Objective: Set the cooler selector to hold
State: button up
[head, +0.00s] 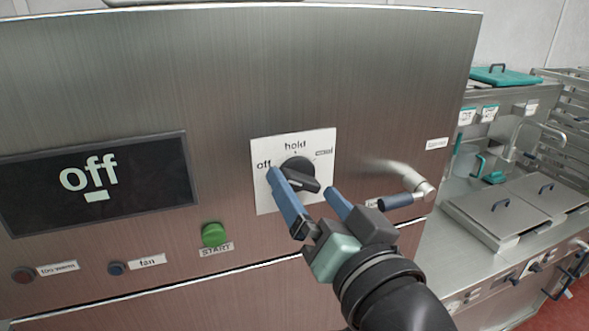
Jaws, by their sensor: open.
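The cooler selector is a black rotary knob (299,169) on a white square plate (263,196) on the steel panel. The plate reads "off" at left, "hold" at top, and a small label at right that I cannot read. The knob's raised bar slants from upper left to lower right; which end is the pointer is unclear. The dark display (95,184) left of it reads "off". My gripper (304,184) is open in front of the knob. Its left blue finger overlaps the knob's left edge, and its right finger is at lower right. Contact cannot be told.
A green START button (214,235) sits lower left of the plate. Small red (24,275) and blue (117,269) buttons are further left. A metal lever with a dark grip (397,201) juts out right of my gripper. A steel counter with lidded pans (505,204) stands at right.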

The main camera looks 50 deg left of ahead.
jog(key=shift+a, duration=0.1)
jog(key=shift+w+a, duration=0.3)
jog(key=shift+a, duration=0.3)
